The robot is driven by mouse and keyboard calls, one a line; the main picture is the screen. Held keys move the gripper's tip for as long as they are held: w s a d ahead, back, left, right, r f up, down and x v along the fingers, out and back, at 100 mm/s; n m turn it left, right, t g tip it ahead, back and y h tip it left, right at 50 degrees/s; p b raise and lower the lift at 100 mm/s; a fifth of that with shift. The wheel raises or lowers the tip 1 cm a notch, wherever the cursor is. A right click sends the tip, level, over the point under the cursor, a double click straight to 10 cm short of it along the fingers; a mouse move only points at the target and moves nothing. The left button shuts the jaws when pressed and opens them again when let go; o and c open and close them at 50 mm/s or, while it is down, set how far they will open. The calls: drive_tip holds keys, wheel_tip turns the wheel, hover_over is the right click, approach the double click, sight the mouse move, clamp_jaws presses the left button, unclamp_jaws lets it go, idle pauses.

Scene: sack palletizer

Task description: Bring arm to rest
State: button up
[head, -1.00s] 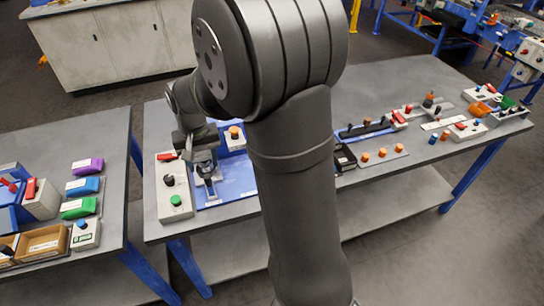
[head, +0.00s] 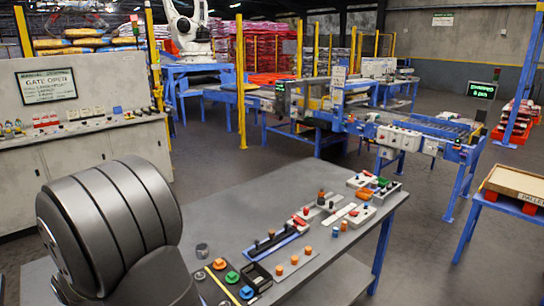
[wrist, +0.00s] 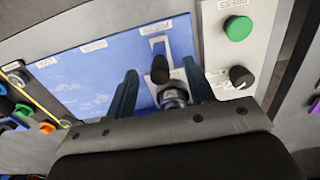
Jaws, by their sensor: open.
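In the wrist view my gripper (wrist: 160,85) is open, with one dark finger on each side of a black-knobbed lever (wrist: 160,68) on a blue plate (wrist: 85,80). A round silver part (wrist: 173,97) shows between the fingers, nearer the palm. I cannot tell whether the fingers touch the lever. Nothing is seen gripped. In the head view my dark grey arm fills the lower left corner, and my gripper is out of that view.
A white panel with a green button (wrist: 238,27) and a black knob (wrist: 241,76) lies right of the fingers. The grey bench (head: 235,215) carries orange knobs and small controls. A control cabinet (head: 85,160) stands behind left, and a blue conveyor (head: 420,125) behind right.

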drive_tip(key=shift+r, duration=0.1)
wheel_tip(320, 180, up, 5)
drive_tip(key=shift+r, duration=0.1)
wheel_tip(320, 180, down, 7)
drive_tip(key=shift+r, duration=0.1)
drive_tip(key=shift+w+d+f, duration=0.35)
drive_tip(key=shift+w+d, duration=0.2)
drive_tip(key=shift+w, duration=0.05)
drive_tip(key=shift+o, duration=0.4)
